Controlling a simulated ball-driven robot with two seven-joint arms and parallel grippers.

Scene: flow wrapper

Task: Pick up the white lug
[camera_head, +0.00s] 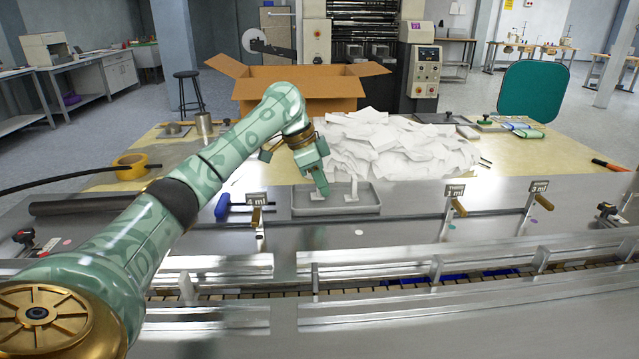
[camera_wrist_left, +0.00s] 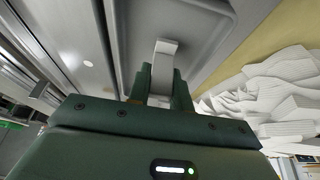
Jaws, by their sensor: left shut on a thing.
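A shallow grey tray (camera_head: 362,209) lies on the metal table in front of the paper pile. My left gripper (camera_head: 321,190) reaches down into the tray, shut on a white lug (camera_wrist_left: 163,62). In the left wrist view, the lug's bent upper end sticks out beyond the fingers (camera_wrist_left: 160,90), and its lower part is hidden between them. In the head view, a small white part shows at the fingertips, and another white lug (camera_head: 352,191) stands upright in the tray to their right, apart from them. My right gripper is not in view.
A heap of white paper packets (camera_head: 395,145) and an open cardboard box (camera_head: 300,88) stand behind the tray. Label holders with handles, one marked 4 ml (camera_head: 257,200), line the rail in front. A blue-handled tool (camera_head: 222,206) lies left of the tray.

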